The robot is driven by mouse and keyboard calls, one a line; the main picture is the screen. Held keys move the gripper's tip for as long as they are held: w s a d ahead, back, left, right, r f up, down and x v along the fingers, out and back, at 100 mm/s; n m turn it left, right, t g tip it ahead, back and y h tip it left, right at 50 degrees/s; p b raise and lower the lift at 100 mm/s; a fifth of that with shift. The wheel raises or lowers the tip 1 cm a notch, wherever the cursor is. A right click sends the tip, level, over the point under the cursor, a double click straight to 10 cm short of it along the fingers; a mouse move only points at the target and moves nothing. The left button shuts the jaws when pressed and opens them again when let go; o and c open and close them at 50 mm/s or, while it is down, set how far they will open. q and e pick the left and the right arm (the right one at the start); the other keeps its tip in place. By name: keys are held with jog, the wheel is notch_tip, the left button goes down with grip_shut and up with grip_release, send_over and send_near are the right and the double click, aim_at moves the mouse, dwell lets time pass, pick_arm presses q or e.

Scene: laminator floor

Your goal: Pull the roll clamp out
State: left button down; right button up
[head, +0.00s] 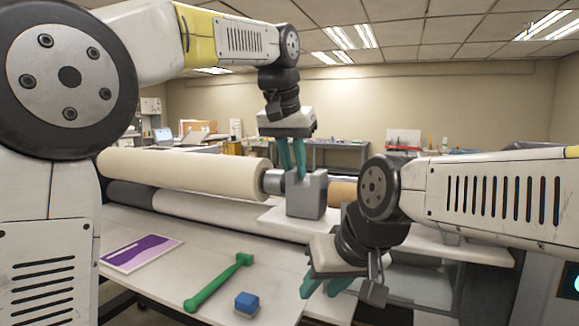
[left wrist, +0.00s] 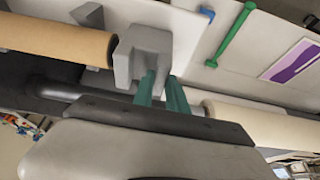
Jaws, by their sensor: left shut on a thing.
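The roll clamp (head: 306,196) is a grey block with upright prongs, at the end of the cream roll (head: 190,172). In the left wrist view the clamp (left wrist: 143,48) sits beside the fingertips. My left gripper (head: 293,172) points down from above, its teal fingers closed at a prong of the clamp; they also show in the left wrist view (left wrist: 162,82). The fingers hide part of the prong. My right gripper (head: 323,288) is low in front of the clamp, fingers apart and empty.
A green bar tool (head: 218,283), a blue block (head: 246,303) and a purple-and-white card (head: 142,253) lie on the white table (head: 180,272). A tan roll (head: 343,191) lies right of the clamp. Another cream roll (head: 205,208) lies below the first.

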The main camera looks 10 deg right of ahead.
pick_arm(q)
jog(key=shift+w+a, duration=0.5)
jog(key=shift+a, duration=0.25)
jog(key=shift+w+a, duration=0.5)
jog(key=shift+a, duration=0.25)
jog(key=c, duration=1.3)
grip_release()
jog(key=shift+w+a, duration=0.1)
jog(key=shift+r, duration=0.1)
jog(key=v, duration=0.7)
jog(key=shift+s+r, duration=0.25)
jog(key=shift+r, duration=0.05)
jog(key=shift+a, duration=0.1)
